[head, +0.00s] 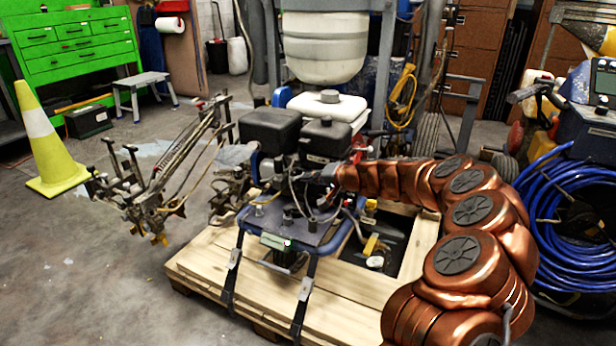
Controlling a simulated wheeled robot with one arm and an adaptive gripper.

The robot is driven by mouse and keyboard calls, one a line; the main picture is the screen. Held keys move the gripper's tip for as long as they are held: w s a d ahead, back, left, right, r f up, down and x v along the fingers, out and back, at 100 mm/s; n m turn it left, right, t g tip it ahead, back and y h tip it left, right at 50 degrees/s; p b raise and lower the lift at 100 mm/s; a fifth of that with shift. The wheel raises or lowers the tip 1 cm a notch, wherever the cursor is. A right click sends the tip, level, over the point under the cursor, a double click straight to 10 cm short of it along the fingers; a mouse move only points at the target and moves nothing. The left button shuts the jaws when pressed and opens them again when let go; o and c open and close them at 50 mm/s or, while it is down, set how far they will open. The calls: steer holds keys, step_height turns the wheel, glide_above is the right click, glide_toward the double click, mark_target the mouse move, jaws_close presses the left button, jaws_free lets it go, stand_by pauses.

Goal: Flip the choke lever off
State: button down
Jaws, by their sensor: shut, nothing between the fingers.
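The line striper (272,240) stands on a wooden pallet (205,262) in the middle of the head view. Its engine (325,140) is a dark block behind the flat front deck, with a white tank (328,107) behind it. My copper-coloured arm reaches in from the right. My gripper (318,190) is at the right front side of the engine, small and dark against the dark parts there. It is shut and holds nothing. I cannot make out the choke lever among the engine parts and cables. I cannot tell whether my gripper touches anything.
Blue hose coils (565,215) and a blue machine (592,125) stand at the right. A yellow cone (45,145), a grey step stool (143,90) and a green cabinet (75,45) are at the left. The concrete floor at the front left is clear.

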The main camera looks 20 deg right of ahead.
steer(key=s+a+r+p, duration=0.2)
steer(key=s+r, duration=0.1)
steer(key=s, duration=0.4)
steer(key=shift+a, duration=0.25)
steer(key=s+a+r+n+g+y+p, duration=0.1)
steer(key=s+a+r+n+g+p, duration=0.3)
steer(key=s+a+r+p, duration=0.65)
steer(key=s+a+r+n+g+y+p, duration=0.1)
steer(key=s+a+r+n+g+p, duration=0.25)
steer(key=s+a+r+p, duration=0.65)
steer(key=s+d+r+g+h+p, duration=0.2)
steer(key=s+d+r+p, duration=0.3)
steer(key=s, duration=0.4)
steer(key=s+d+r+g+h+p, duration=0.1)
steer(key=s+d+r+h+p, duration=0.3)
steer(key=s, duration=0.5)
steer(key=s+d+r+g+h+p, duration=0.2)
steer(key=s+d+r+h+p, duration=0.1)
steer(key=s+d+r+p, duration=0.4)
steer(key=s+m+p, duration=0.1)
steer(key=s+p, duration=0.1)
steer(key=s, duration=0.1)
steer(key=shift+d+r+g, duration=0.3)
steer(key=shift+g, duration=0.05)
